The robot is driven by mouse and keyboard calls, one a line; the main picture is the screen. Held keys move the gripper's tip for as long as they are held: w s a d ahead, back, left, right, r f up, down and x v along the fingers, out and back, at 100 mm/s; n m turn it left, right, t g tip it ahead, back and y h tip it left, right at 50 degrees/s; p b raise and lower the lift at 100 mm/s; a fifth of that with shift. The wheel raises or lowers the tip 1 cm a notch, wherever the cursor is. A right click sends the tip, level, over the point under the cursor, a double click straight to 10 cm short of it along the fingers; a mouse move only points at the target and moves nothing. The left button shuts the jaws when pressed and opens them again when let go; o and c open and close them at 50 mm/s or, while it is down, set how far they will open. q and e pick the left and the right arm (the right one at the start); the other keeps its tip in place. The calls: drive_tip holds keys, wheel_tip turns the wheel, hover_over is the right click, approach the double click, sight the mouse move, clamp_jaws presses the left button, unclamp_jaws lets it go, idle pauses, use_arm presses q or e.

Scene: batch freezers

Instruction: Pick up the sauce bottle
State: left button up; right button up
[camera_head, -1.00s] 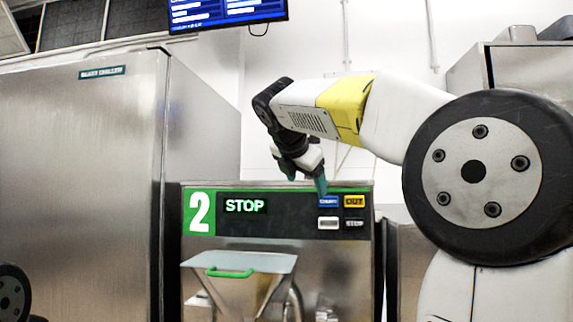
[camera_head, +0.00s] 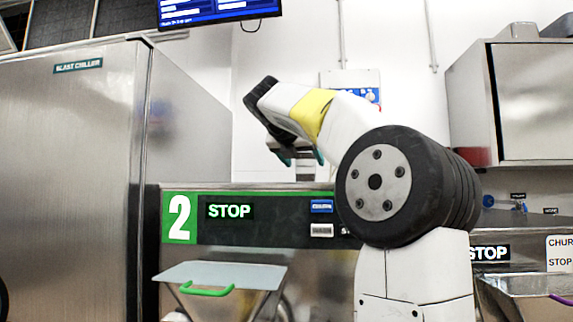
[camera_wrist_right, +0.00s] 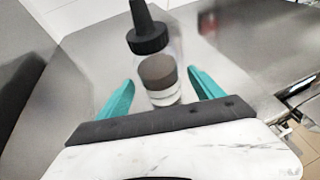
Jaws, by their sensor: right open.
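The sauce bottle (camera_wrist_right: 150,42) is clear, with a black pointed nozzle cap and something dark inside. In the right wrist view it stands between the two teal fingers of my right gripper (camera_wrist_right: 160,80). The fingers are open on either side of it, and I see a gap beside the bottle. In the head view my right gripper (camera_head: 302,158) points down just above the top edge of the number 2 machine. The bottle cannot be made out clearly there. My left gripper is out of view.
The number 2 batch freezer (camera_head: 260,222) has a STOP display and a hopper lid (camera_head: 222,275) with a green handle. A tall blast chiller (camera_head: 70,180) stands at left. A steel cabinet (camera_head: 535,100) hangs at right. The steel surface (camera_wrist_right: 90,70) around the bottle looks mostly bare.

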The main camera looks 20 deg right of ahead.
sight(308, 154)
drive_tip(key=x, duration=0.5)
drive_tip(key=shift+w+d+r, duration=0.1)
drive_tip(key=shift+r, duration=0.25)
drive_tip(key=c, duration=1.5)
drive_tip(key=shift+o, duration=0.2)
drive_tip(key=shift+r, duration=0.15)
drive_tip(key=shift+r, duration=1.55)
drive_tip(key=s+a, duration=0.3)
drive_tip(key=s, duration=0.4)
drive_tip(key=s+a+r, duration=0.1)
drive_tip(key=s+a, duration=0.2)
drive_tip(key=s, duration=0.4)
drive_tip(key=shift+s+a+r, duration=0.25)
drive_tip(key=shift+s+r, duration=0.1)
drive_tip(key=shift+s, duration=0.05)
